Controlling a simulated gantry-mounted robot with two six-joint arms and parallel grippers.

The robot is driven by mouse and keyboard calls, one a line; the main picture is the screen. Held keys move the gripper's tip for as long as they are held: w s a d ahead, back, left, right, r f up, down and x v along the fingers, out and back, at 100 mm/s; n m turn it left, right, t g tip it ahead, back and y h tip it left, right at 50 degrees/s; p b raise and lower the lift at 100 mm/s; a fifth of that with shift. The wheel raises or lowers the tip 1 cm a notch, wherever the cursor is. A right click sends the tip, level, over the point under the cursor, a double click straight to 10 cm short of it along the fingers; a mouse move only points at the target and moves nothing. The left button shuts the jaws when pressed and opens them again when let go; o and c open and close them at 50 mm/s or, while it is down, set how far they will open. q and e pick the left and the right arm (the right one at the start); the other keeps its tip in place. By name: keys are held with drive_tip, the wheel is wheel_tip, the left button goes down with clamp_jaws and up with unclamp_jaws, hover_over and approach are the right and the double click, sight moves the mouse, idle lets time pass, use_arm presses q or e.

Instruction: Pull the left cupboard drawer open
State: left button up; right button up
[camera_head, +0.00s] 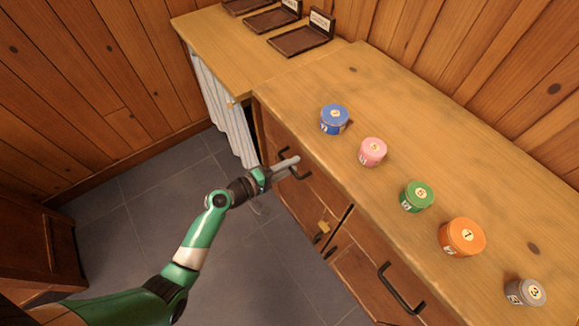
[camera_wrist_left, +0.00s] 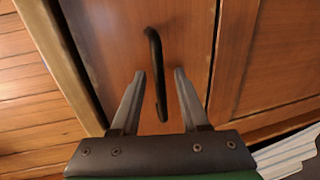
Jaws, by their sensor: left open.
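The left cupboard drawer (camera_head: 322,188) is in the wooden cupboard's front, below the worktop, and looks shut. Its dark bar handle (camera_head: 303,176) is partly hidden by my left gripper (camera_head: 294,163) in the head view. In the left wrist view, the handle (camera_wrist_left: 154,45) is a black bar on the reddish-brown drawer front (camera_wrist_left: 105,45). My left gripper (camera_wrist_left: 159,73) is open there, one finger on each side of the handle's near end. I cannot tell whether either finger touches it. My right gripper is in neither view.
Another drawer has a black handle (camera_head: 400,291). A brass-coloured fitting (camera_head: 323,227) sits lower on the front. The grey tiled floor (camera_head: 265,275) is clear.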

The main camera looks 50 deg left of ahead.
use_arm(q)
drive_tip(key=shift+c, duration=0.3)
clamp_jaws()
idle(1.1)
